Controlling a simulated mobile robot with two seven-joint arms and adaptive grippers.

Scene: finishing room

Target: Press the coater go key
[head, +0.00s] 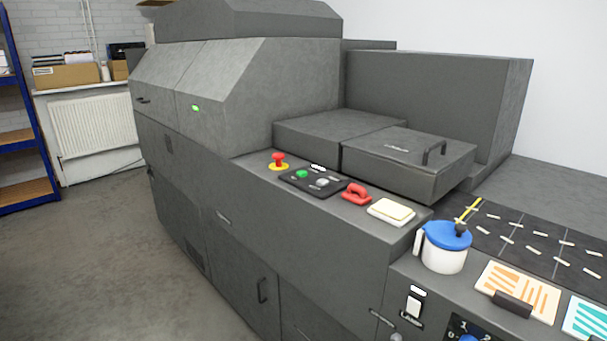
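A large dark grey machine (240,208) fills the middle of the head view. On its front ledge is a black key panel (312,182) with a raised green key (302,174) and a grey key (322,182). The small white lettering on the panel is too small to read, so I cannot tell which key is marked as the coater go key. A red mushroom button (278,161) on a yellow base stands left of the panel. Nothing touches the keys. Neither of my grippers is in view.
Right of the panel are a red handle (356,194), a cream pad (391,212) and a white pot with a blue lid (446,247). A lidded box with a handle (408,160) rises behind. Floor (80,255) at left is clear.

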